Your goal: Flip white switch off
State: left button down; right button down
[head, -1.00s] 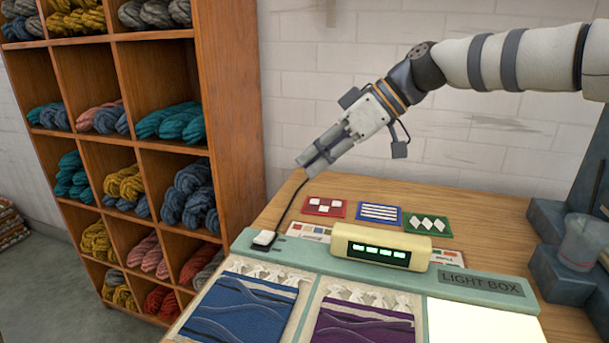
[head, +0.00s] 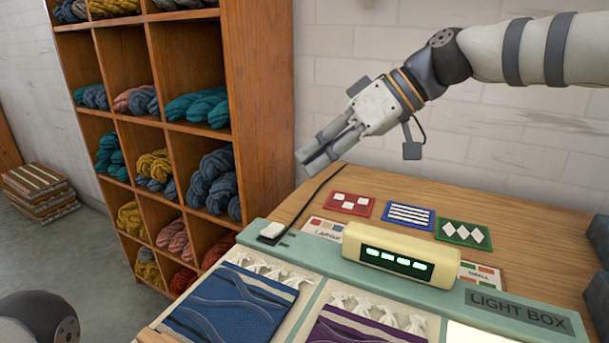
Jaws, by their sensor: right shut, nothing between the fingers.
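The white switch (head: 272,230) is a small rocker on a dark base at the left end of the light box's green top strip (head: 320,250). A dark cord runs up from it. The light box's right panel (head: 470,334) glows pale, partly cut off by the frame's lower edge. My right gripper (head: 308,160) is shut and empty, in the air above and behind the switch, pointing down-left and apart from it. My left gripper is out of view; a rounded dark part of mine shows at the lower left.
A cream unit with green lights (head: 398,256) sits on the strip right of the switch. Red (head: 348,204), blue (head: 408,216) and green (head: 463,234) pattern cards lie behind. Blue (head: 230,308) and purple (head: 352,330) fringed textiles lie in front. A wooden shelf of wool (head: 262,90) stands left.

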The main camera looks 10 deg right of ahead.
send_over(278, 227)
jog(key=w, duration=0.1)
jog(key=f, duration=0.5)
jog(key=shift+d+f, duration=0.2)
jog(key=shift+d, duration=0.2)
jog(key=shift+s+a+f, duration=0.15)
jog(key=shift+s+f, duration=0.05)
jog(key=shift+f, duration=0.4)
jog(key=shift+s+a+f, duration=0.1)
jog(key=shift+s+f, duration=0.05)
jog(key=shift+f, duration=0.4)
jog(key=shift+s+a+f, duration=0.1)
jog(key=shift+s+f, duration=0.05)
jog(key=shift+f, duration=0.5)
